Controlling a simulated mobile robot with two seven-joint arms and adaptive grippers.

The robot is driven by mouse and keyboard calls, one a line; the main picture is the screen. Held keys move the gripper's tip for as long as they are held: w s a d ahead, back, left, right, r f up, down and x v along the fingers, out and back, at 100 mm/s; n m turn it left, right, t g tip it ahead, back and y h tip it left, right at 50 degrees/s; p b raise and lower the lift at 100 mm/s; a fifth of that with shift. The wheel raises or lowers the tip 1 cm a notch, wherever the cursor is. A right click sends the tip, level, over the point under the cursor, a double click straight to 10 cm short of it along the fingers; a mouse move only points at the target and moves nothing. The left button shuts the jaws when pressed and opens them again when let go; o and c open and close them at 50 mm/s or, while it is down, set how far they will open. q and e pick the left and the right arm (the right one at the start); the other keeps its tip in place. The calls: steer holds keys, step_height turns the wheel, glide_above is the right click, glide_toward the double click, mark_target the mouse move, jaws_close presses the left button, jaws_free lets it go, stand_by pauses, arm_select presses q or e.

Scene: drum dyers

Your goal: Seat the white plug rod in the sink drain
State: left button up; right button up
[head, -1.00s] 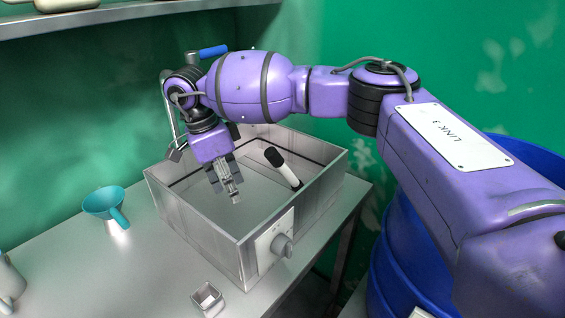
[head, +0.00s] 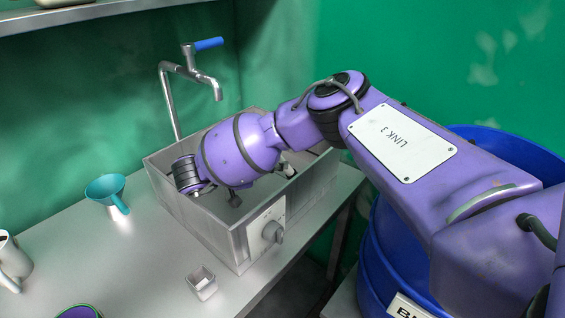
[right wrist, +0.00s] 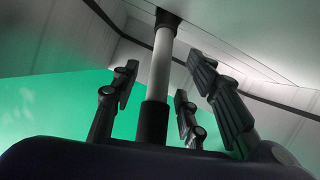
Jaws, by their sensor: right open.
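The metal sink (head: 200,220) stands on the bench, and my right arm reaches down into it. The white plug rod (head: 288,171), with dark ends, shows only in part behind my arm, inside the sink's right side. In the right wrist view the rod (right wrist: 160,72) runs up between the fingers of my right gripper (right wrist: 165,88). These fingers are open, with gaps to the rod on both sides. In the head view my forearm hides most of the gripper; a dark part (head: 233,199) shows below it. The drain cannot be made out. My left gripper is out of view.
A tap with a blue handle (head: 208,44) rises behind the sink. A grey knob (head: 273,232) juts from the sink's front. A blue drum (head: 385,255) stands at right.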

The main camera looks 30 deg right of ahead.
mark_target(291, 172)
steer(key=x, duration=0.4)
steer(key=shift+d+r, duration=0.1)
steer(key=shift+r, duration=0.05)
jaws_close()
steer(key=shift+r, duration=0.1)
